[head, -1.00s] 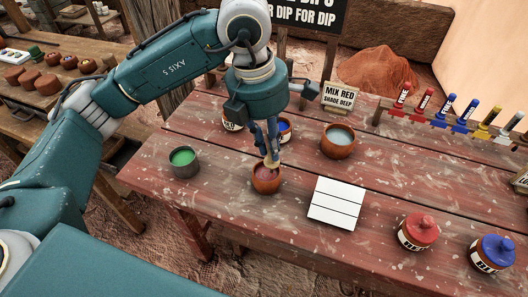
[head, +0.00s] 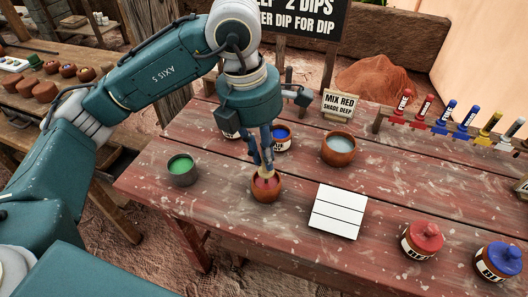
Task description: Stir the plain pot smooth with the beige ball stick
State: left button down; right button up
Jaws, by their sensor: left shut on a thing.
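The plain pot (head: 266,190) is a small brown clay pot near the front middle of the red table, with reddish-pink contents. My left gripper (head: 263,163) is right above it, pointing down, shut on the beige ball stick (head: 265,172). The stick's lower end is inside the pot's mouth, and the ball itself is hidden. How deep it sits in the contents cannot be told. My right gripper is not in view.
A dark cup of green (head: 182,170) stands left of the pot. A clay bowl of pale liquid (head: 338,148) and an open blue pot (head: 281,138) stand behind. A white lined card (head: 338,211) lies to the right. Lidded red (head: 422,240) and blue (head: 497,262) jars stand front right.

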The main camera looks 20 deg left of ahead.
pick_arm(q)
jog(key=shift+r+p, duration=1.85)
jog(key=shift+r, duration=1.65)
